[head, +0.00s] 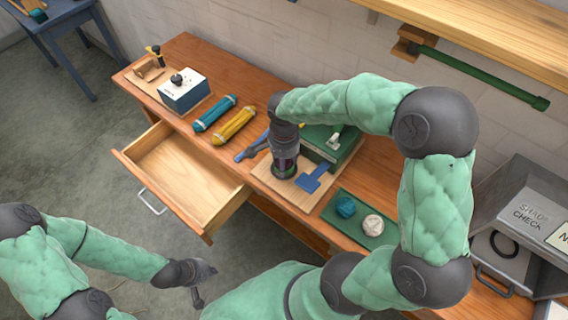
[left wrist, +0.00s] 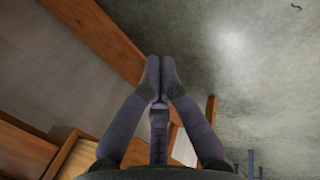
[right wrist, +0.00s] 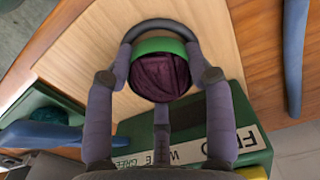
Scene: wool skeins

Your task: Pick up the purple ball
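The purple ball (right wrist: 160,80) shows in the right wrist view with a green band across its top, and a dark curved piece arches behind it. My right gripper (right wrist: 162,62) surrounds it, one finger on each side and the third below. Whether the fingers press on it cannot be told. In the head view my right gripper (head: 285,166) is low over a pale board, with some purple showing between its fingers. My left gripper (head: 203,284) is away from the table, over the floor beside the drawer. In the left wrist view its fingertips (left wrist: 160,80) meet, with nothing between them.
A green tray (head: 328,214) holds a teal ball (head: 345,206) and a cream ball (head: 373,225). A green box (head: 318,143) stands behind my right gripper. A blue flat tool (head: 313,178) lies beside it. An open drawer (head: 178,172) juts out. Teal (head: 214,112) and yellow (head: 234,125) skeins lie behind.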

